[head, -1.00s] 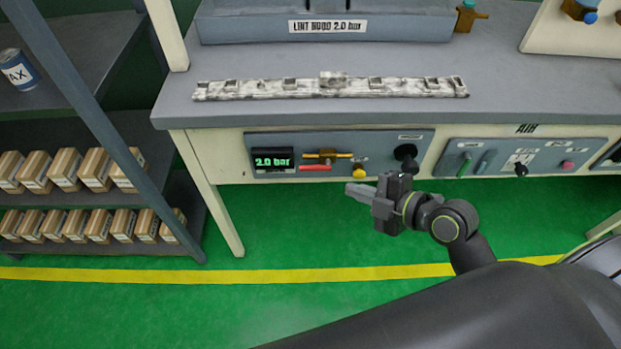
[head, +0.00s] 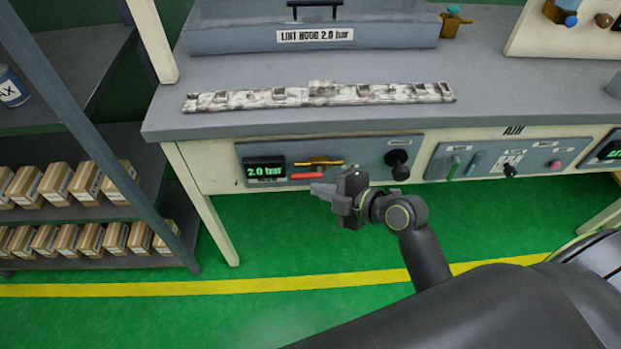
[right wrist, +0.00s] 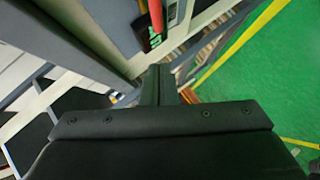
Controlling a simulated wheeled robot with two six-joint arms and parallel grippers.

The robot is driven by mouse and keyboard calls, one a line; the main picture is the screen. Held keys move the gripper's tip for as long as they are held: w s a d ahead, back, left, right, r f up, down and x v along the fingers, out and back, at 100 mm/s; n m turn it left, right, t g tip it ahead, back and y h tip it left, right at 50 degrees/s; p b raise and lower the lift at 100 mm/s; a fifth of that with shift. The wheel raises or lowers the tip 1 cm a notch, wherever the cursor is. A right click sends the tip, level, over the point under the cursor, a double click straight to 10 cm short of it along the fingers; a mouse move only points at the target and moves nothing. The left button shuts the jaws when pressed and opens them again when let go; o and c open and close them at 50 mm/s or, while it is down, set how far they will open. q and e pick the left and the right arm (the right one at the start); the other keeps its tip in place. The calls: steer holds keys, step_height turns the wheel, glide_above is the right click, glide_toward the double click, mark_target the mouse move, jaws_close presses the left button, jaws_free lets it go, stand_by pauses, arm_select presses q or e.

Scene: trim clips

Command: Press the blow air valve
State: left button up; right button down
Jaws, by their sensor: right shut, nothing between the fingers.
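The front panel (head: 375,153) under the bench carries a 2.0 bar display (head: 264,170), a brass-coloured fitting (head: 318,162), a red lever (head: 306,175) and a black knob (head: 399,164). I cannot read which one is labelled the blow air valve. My right gripper (head: 318,188) is shut and empty, in front of the panel and just below the red lever. The yellow button seen earlier is hidden behind it. My left gripper is out of view.
A whitish mottled strip (head: 320,94) lies on the bench top (head: 480,95) before the lint hood (head: 313,37). A second panel (head: 480,161) with several controls is to the right. Shelves with boxes (head: 56,183) stand left. The green floor (head: 290,260) below is clear.

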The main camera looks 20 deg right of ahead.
mark_target(298, 178)
steer(key=w+f, duration=0.2)
steer(key=w, duration=0.1)
steer(key=w+f, duration=0.1)
steer(key=w, duration=0.1)
steer(key=shift+w+a+f, duration=0.1)
steer(key=shift+w+a, duration=0.05)
steer(key=shift+a, duration=0.2)
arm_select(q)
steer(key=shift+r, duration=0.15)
arm_select(e)
steer(key=shift+w+f, duration=0.1)
steer(key=shift+w, duration=0.05)
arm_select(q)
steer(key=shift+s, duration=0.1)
